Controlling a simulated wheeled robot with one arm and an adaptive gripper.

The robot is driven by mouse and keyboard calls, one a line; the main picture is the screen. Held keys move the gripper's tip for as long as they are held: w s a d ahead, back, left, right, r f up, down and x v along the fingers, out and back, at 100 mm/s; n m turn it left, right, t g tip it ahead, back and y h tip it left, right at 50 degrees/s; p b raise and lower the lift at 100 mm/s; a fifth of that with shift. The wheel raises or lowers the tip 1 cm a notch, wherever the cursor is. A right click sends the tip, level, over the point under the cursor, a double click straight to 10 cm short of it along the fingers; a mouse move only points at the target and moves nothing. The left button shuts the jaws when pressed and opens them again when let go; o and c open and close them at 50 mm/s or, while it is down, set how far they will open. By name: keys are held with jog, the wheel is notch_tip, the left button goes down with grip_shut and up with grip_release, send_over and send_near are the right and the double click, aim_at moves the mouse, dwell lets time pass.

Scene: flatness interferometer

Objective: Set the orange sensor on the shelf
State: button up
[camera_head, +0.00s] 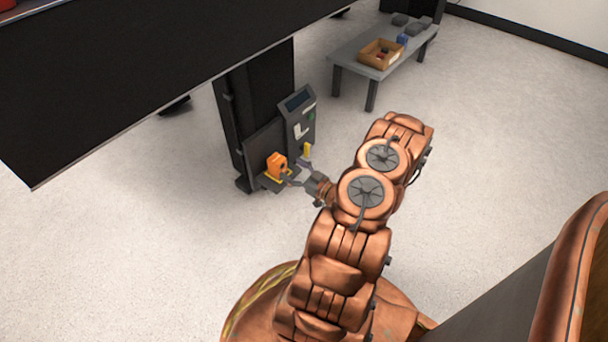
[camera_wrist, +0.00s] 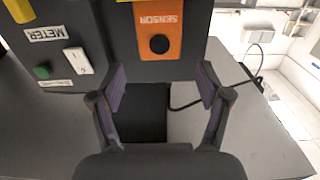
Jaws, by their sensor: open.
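The orange sensor (camera_head: 277,163) is a small block with a dark round spot on its face. In the wrist view my gripper (camera_wrist: 162,82) is open and empty, with the sensor just beyond the fingertips. Whether any finger touches it cannot be told. The sensor's underside is hidden.
A grey meter unit (camera_head: 298,112) with a screen stands beside the sensor; its green button (camera_wrist: 41,72) shows in the wrist view. A black cable (camera_wrist: 190,106) curves behind my right-hand finger. A black tabletop (camera_head: 150,75) overhangs at left. A bench (camera_head: 350,57) stands behind.

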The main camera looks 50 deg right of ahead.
jog(key=shift+s+p, duration=0.7)
jog(key=shift+s, duration=1.75)
jog(key=shift+a, duration=0.1)
